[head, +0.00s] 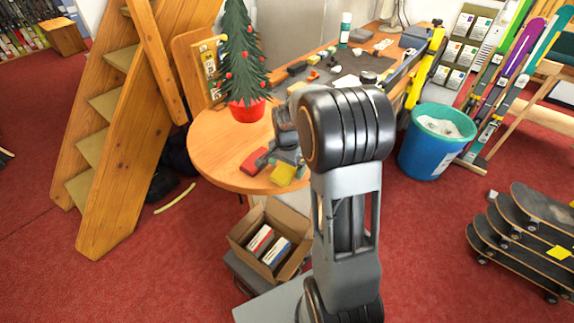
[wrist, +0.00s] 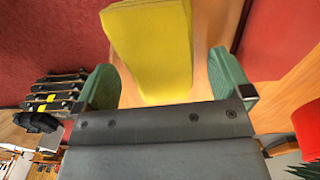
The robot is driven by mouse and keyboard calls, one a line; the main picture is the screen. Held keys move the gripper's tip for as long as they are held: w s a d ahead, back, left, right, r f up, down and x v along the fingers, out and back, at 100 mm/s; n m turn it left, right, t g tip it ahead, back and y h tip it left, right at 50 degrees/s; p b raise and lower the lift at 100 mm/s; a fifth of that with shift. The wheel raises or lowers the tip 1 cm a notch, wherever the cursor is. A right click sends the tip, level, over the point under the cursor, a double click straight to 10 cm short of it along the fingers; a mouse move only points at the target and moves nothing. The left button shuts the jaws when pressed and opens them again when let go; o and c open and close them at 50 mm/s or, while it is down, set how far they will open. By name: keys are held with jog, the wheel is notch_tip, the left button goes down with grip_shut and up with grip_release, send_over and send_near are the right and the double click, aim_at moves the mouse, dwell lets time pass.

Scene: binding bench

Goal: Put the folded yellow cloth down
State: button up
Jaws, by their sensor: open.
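The folded yellow cloth (head: 282,173) lies flat on the round end of the wooden bench, near its front edge. In the wrist view the yellow cloth (wrist: 152,48) lies on the wood between and beyond my green fingertips. My gripper (wrist: 162,88) is open, with a finger on each side of the cloth and a visible gap at the right finger. Whether the left finger touches the cloth is hard to tell. In the head view my arm hides part of my gripper (head: 279,160).
A red thing (head: 254,161) lies on the bench just left of the cloth. A small decorated tree in a red pot (head: 247,110) stands behind. A cardboard box (head: 240,233) is below the bench edge. Tools clutter the bench's back; a blue bin (head: 425,155) stands right.

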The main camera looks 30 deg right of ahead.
aim_at(287, 166)
jog(key=shift+f, duration=0.15)
notch_tip(287, 166, up, 13)
jog(key=b, duration=0.2)
jog(key=s+a+f+n+t, duration=0.1)
jog(key=s+a+n+t, duration=0.1)
jog(key=s+a+n, duration=0.2)
jog(key=s+a+f+n+t, duration=0.1)
jog(key=s+a+n+t, duration=0.1)
jog(key=s+a+n, duration=0.3)
jog(key=s+n, duration=0.3)
jog(key=s, duration=0.4)
jog(key=shift+f, duration=0.25)
